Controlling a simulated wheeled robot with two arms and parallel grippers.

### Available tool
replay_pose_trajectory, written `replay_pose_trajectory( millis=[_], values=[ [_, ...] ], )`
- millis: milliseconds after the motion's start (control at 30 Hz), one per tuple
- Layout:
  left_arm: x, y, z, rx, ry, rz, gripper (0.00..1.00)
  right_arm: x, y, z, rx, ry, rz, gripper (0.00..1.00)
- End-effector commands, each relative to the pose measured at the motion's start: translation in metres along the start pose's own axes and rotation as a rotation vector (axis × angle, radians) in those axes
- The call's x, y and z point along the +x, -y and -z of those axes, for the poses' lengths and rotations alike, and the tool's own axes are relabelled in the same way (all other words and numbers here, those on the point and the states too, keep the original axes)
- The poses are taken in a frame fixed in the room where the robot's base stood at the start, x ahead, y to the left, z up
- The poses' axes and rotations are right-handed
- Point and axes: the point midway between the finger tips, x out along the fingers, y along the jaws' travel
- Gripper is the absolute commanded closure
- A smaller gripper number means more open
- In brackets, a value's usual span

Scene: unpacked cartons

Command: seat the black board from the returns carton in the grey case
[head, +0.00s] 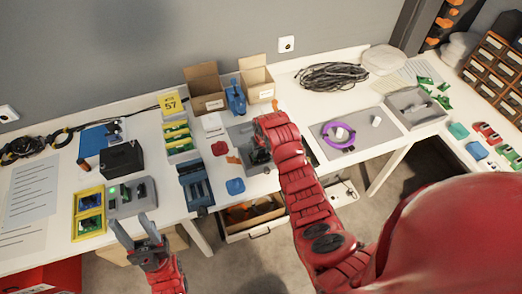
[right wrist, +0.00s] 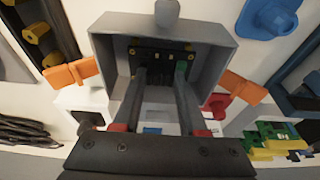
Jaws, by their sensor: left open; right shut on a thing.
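In the right wrist view, the grey case (right wrist: 212,68) is open towards me, with the black board (right wrist: 160,57) at its inner far side. My right gripper (right wrist: 160,72) is shut on the black board, its fingers reaching into the case. I cannot tell whether the board is fully seated. In the head view, my right gripper (head: 260,150) is low over the grey mat (head: 240,132), and my arm hides much of the case. Two open cartons stand behind it, left (head: 207,90) and right (head: 257,79); their labels are too small to read. My left gripper (head: 132,222) is open and empty near the front table edge.
An orange clip (right wrist: 70,75) and another orange clip (right wrist: 243,87) flank the case. A blue tool (head: 236,97) stands between the cartons. A blue rack (head: 196,185) and a blue part (head: 235,186) are left of my right gripper. A purple ring (head: 338,134) lies to the right.

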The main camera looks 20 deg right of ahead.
Motion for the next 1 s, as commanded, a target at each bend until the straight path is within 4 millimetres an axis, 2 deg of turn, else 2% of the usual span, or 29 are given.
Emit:
replay_pose_trajectory(
  millis=[433,467,600,633,1000],
  values=[
    [-0.009,-0.001,-0.002,0.0,0.0,0.0,0.5,0.014,0.0,-0.004,0.0,-0.001,-0.001,1.0],
    [-0.008,0.0,-0.001,0.0,0.0,0.0,0.5,0.013,0.0,-0.003,0.0,-0.001,-0.001,0.53],
    [-0.008,0.0,-0.001,0.0,0.0,0.0,0.5,0.012,0.0,-0.003,0.0,-0.001,0.0,0.28],
    [-0.008,0.0,-0.001,0.0,0.0,0.0,0.5,0.012,0.0,-0.003,0.0,-0.001,0.0,0.24],
    [-0.009,-0.001,-0.002,0.0,0.0,0.0,0.5,0.01,0.0,-0.003,0.0,-0.001,0.0,0.24]
  ],
)
